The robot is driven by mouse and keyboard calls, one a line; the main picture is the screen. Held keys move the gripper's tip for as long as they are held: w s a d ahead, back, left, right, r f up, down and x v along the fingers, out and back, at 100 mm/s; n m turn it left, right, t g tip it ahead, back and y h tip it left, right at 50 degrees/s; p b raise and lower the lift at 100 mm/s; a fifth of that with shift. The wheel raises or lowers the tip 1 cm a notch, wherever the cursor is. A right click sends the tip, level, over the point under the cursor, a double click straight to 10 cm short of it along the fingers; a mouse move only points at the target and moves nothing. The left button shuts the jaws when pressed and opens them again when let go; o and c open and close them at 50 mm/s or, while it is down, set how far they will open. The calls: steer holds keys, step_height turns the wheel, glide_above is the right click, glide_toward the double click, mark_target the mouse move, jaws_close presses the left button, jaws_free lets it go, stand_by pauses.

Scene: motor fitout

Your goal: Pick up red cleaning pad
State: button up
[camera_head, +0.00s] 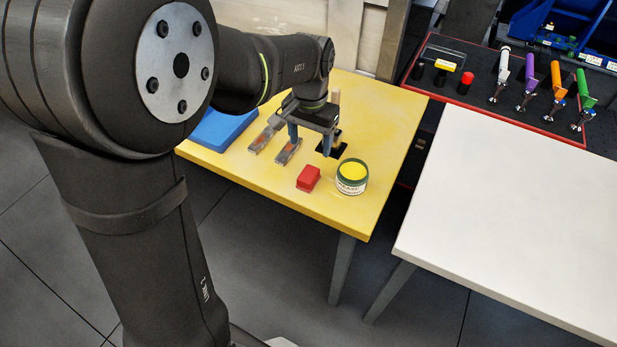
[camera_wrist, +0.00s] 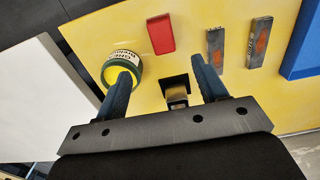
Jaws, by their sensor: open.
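The red cleaning pad (camera_head: 308,178) is a small red block lying on the yellow table near its front edge, just left of the grease tin. In the wrist view it shows upper middle (camera_wrist: 161,34), beyond the fingertips. My gripper (camera_head: 310,142) hangs above the table, farther back than the pad and apart from it. In the wrist view its two blue fingers (camera_wrist: 162,76) are spread wide with nothing held between them.
A grease tin (camera_head: 352,176) with a yellow top stands right of the pad. Two grey-red bars (camera_head: 288,151), a black-based fixture (camera_head: 331,145) and a blue block (camera_head: 218,128) are on the yellow table (camera_head: 378,125). A bare white table (camera_head: 500,220) stands to the right.

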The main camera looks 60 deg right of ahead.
mark_target(308, 173)
steer(key=f, duration=1.2)
steer(key=shift+w+f, duration=0.15)
steer(key=shift+w, duration=0.05)
steer(key=c, duration=1.1)
